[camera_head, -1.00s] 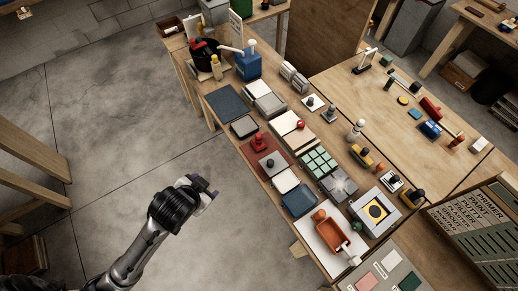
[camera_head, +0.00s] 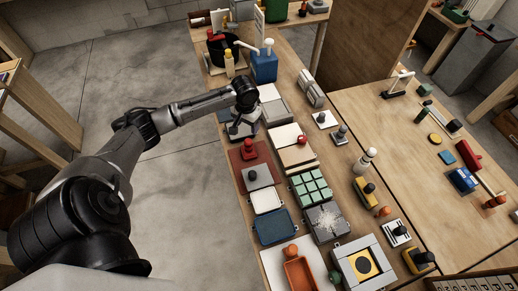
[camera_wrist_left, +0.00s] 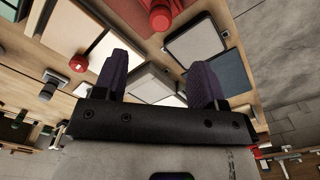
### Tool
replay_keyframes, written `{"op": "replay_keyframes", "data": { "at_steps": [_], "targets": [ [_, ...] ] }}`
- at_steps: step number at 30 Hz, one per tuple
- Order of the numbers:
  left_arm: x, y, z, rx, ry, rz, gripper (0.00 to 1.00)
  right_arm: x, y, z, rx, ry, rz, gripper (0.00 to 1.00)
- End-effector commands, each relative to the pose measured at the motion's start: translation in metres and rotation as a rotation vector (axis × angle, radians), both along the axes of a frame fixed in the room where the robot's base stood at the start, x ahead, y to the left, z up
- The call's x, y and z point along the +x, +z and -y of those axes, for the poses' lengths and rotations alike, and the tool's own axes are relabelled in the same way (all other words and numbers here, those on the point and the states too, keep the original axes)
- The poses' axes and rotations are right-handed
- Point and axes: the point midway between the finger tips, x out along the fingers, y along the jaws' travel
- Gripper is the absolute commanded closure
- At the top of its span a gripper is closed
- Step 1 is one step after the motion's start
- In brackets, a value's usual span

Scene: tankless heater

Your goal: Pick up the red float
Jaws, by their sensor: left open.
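A red float with a red knob-like handle (camera_head: 248,151) sits on a dark red board (camera_head: 236,158) near the left edge of the long bench. In the left wrist view the red float (camera_wrist_left: 160,17) shows at the top, partly cut off by the frame edge. My left gripper (camera_head: 240,130) is just beyond the float in the head view, above the bench edge, apart from it. In the wrist view its two purple-padded fingers (camera_wrist_left: 155,72) are spread with nothing between them. My right gripper is not in view.
A grey block with a dark knob (camera_head: 257,176) lies close to the float. A white-topped wooden board with a red knob (camera_head: 302,141) and a green-tiled block (camera_head: 311,187) are to its right. A blue canister (camera_head: 264,67) stands farther back. The floor left of the bench is clear.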

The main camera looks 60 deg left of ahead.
Motion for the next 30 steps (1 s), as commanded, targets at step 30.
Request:
{"op": "replay_keyframes", "data": {
  "at_steps": [30],
  "targets": [
    [0.001, -0.114, -0.001, 0.001, 0.035, 0.000, 0.35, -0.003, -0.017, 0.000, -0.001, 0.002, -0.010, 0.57]
  ]
}}
